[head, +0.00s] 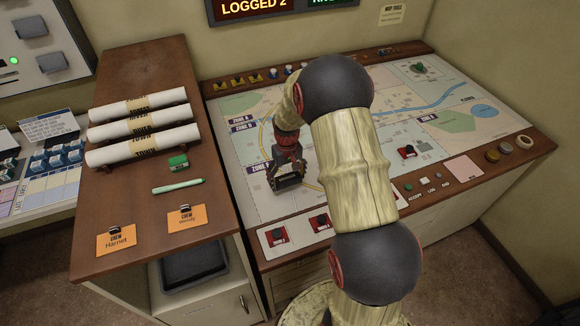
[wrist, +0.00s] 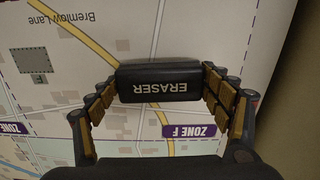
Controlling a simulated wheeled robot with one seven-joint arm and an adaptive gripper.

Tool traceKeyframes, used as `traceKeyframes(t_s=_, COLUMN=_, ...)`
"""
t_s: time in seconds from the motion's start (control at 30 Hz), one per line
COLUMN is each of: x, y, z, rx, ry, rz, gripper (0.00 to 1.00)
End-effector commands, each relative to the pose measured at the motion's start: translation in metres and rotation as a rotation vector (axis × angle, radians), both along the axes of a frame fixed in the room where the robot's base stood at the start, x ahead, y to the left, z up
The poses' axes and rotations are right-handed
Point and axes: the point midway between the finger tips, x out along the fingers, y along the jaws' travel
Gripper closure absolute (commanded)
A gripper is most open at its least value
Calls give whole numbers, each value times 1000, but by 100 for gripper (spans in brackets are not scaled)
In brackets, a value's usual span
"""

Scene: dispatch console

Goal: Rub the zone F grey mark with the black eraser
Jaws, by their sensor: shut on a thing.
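The black eraser (wrist: 160,82) is held crosswise between the fingers of my gripper (wrist: 161,86), with its white ERASER lettering facing the wrist camera. In the head view my gripper (head: 288,176) is low over the left part of the map (head: 240,195), beside the ZONE F label (head: 261,167). The ZONE F label also shows in the wrist view (wrist: 195,131), just below and right of the eraser. I cannot make out a grey mark for certain; the eraser and gripper cover part of this area. I cannot tell whether the eraser touches the map.
A red and black piece (head: 407,151) and a green piece (head: 418,67) are on the map.

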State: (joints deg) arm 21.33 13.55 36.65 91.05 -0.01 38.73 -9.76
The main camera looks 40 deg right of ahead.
Motion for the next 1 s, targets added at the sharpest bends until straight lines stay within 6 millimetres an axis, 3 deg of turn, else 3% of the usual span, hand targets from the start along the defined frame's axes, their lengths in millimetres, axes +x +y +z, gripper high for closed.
traceKeyframes(t_s=0.5, x=8, y=6, z=47, rx=0, ry=0, rz=1, gripper=45)
traceKeyframes(t_s=1.0, x=8, y=7, z=49, rx=0, ry=0, rz=1, gripper=45)
